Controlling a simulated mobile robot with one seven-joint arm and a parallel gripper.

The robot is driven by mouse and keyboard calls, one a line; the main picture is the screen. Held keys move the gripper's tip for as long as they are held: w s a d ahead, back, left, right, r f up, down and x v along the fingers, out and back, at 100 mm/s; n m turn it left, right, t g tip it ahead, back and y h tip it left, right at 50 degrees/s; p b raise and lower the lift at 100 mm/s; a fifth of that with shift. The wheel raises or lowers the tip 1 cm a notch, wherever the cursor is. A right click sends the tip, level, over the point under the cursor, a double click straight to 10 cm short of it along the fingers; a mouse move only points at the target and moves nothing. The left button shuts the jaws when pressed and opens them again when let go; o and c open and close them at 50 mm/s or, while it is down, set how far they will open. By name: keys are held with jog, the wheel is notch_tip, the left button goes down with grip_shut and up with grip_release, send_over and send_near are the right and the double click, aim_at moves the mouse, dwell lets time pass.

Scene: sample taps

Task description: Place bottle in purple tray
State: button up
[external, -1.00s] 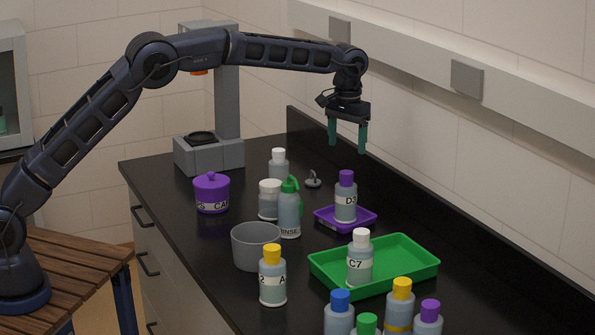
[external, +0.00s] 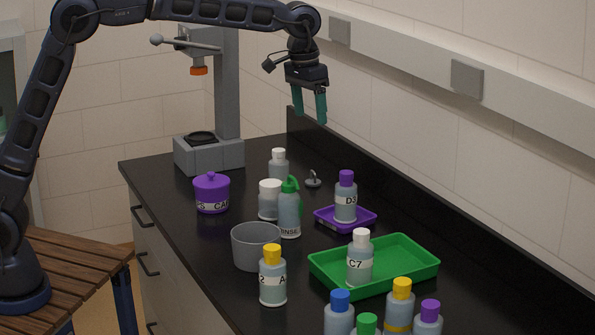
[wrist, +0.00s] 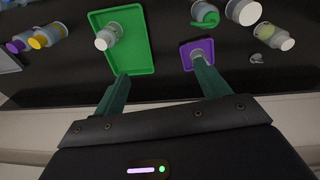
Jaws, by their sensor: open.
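The purple tray (external: 364,223) lies on the black bench, behind the green tray. A bottle with a purple cap and a label reading D3 (external: 346,203) stands upright in the purple tray; both also show in the wrist view, the tray's rim (wrist: 185,62) and the bottle's cap (wrist: 197,53). My gripper (external: 308,118) is open and empty, high above the far end of the bench, clear of every bottle. Its two green fingers also show in the wrist view (wrist: 158,88).
The green tray (external: 415,263) holds a white-capped bottle labelled C7 (external: 359,266). A grey bin (external: 250,247), a yellow-capped bottle (external: 272,283), a green-topped rinse bottle (external: 290,212) and a purple canister (external: 211,194) stand nearby. Several capped bottles stand at the front. A grey tap stand (external: 227,110) is at the back left.

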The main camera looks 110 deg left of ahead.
jog(key=s+d+r+m+t, duration=0.1)
jog(key=s+d+r+m, duration=0.15)
jog(key=s+d, duration=0.85)
jog(key=s+d+r+m+t, duration=0.15)
jog(key=s+d+r, duration=0.4)
jog(key=d, duration=0.85)
jog(key=s+d+f+m, duration=0.2)
jog(key=s+d+f, duration=0.2)
jog(key=s, duration=0.4)
jog(key=s+d+f+m, duration=0.2)
jog(key=s+d+f, duration=0.2)
jog(key=s, duration=0.5)
jog(key=s+d+f+m, duration=0.2)
jog(key=s+d+f, duration=0.3)
jog(key=s, duration=0.3)
jog(key=shift+s+d+t, duration=0.15)
jog(key=shift+d+t, duration=0.3)
jog(key=shift+d, duration=0.05)
